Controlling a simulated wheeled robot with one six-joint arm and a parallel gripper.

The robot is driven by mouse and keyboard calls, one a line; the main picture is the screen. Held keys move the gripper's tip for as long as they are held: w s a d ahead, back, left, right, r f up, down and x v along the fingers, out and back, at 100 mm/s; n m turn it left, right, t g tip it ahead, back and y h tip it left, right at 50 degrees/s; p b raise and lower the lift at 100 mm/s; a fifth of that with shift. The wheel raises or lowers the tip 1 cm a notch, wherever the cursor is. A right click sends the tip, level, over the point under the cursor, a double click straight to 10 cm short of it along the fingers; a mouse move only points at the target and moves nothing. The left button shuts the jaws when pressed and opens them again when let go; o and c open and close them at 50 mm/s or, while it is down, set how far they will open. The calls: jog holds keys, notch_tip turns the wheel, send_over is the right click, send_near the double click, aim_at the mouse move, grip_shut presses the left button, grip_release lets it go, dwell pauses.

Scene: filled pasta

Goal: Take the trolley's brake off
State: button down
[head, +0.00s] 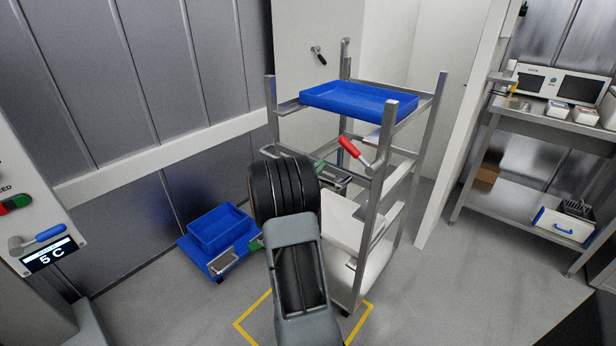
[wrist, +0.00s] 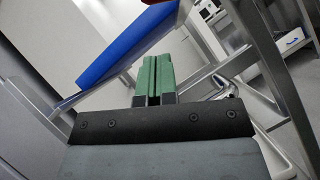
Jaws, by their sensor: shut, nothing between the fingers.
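The trolley (head: 387,150) is a grey metal rack standing right of my arm in the head view. A lever with a red grip (head: 349,147) slants up to the left from its near post, below the top tray. This looks like the brake lever. In the wrist view my gripper (wrist: 155,60) shows green fingers pressed together, with nothing between them. They point toward the trolley, close to the blue tray (wrist: 125,47). A red sliver (wrist: 150,2), probably the grip, shows at the top edge above the fingertips. My wrist hides most of the gripper in the head view.
The blue tray (head: 358,101) lies on the trolley's top. Blue crates (head: 218,230) stand on the floor at left. A yellow outline (head: 247,333) marks the floor beneath the trolley. A steel bench (head: 545,122) stands at right, with clear floor before it.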

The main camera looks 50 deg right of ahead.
aim_at(360, 153)
jog(key=s+d+r, duration=0.2)
jog(key=r, duration=0.1)
jog(key=shift+d+r, duration=0.25)
jog(key=shift+s+d+r, duration=0.15)
jog(key=shift+s+r, duration=0.2)
jog(key=shift+r, duration=0.15)
jog(key=shift+r, duration=0.1)
